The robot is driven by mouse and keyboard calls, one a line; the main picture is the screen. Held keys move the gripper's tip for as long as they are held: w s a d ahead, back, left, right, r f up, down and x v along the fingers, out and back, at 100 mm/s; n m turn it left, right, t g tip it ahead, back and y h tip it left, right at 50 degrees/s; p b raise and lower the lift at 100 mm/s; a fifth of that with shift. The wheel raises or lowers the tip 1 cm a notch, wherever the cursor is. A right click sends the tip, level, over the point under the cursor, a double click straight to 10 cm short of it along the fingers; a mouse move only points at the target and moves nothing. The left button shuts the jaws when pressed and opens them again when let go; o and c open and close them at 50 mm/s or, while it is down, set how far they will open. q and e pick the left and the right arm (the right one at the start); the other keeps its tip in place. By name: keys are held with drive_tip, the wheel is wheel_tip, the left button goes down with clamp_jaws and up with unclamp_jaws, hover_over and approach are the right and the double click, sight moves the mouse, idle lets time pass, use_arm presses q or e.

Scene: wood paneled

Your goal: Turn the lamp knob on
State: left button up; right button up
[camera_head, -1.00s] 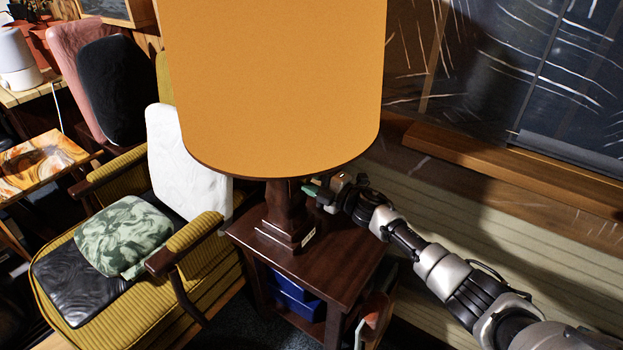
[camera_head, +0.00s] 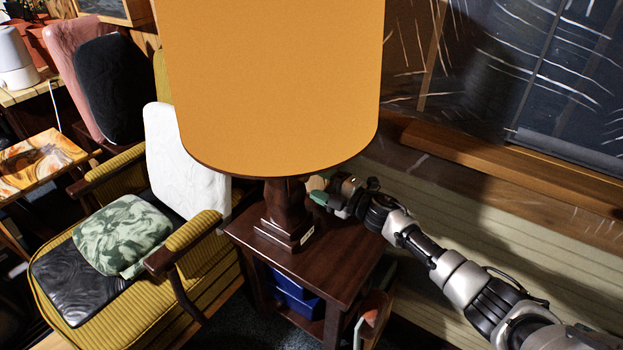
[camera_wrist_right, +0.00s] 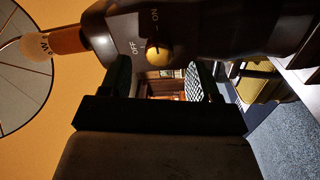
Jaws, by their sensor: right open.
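The lamp has a large orange shade (camera_head: 275,85) and a dark wooden base (camera_head: 287,212), and it stands on a small dark side table (camera_head: 345,255). In the right wrist view the yellow round lamp knob (camera_wrist_right: 158,55) sits on the dark lamp body (camera_wrist_right: 200,25), with OFF and ON marked beside it. I cannot tell clearly which mark it points to. My right gripper (camera_head: 318,197) is just right of the lamp body, under the shade. In the wrist view its dark fingers (camera_wrist_right: 160,82) are apart, with the knob just above the gap, not gripped. My left gripper is not in view.
A light bulb (camera_wrist_right: 36,48) shows inside the shade in the wrist view. A yellow-green armchair (camera_head: 150,275) with cushions stands left of the table. A wooden ledge (camera_head: 520,170) runs along the wall at right. Blue boxes (camera_head: 292,290) lie under the tabletop.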

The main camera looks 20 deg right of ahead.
drive_tip(key=v, duration=0.7)
drive_tip(key=shift+s, duration=0.15)
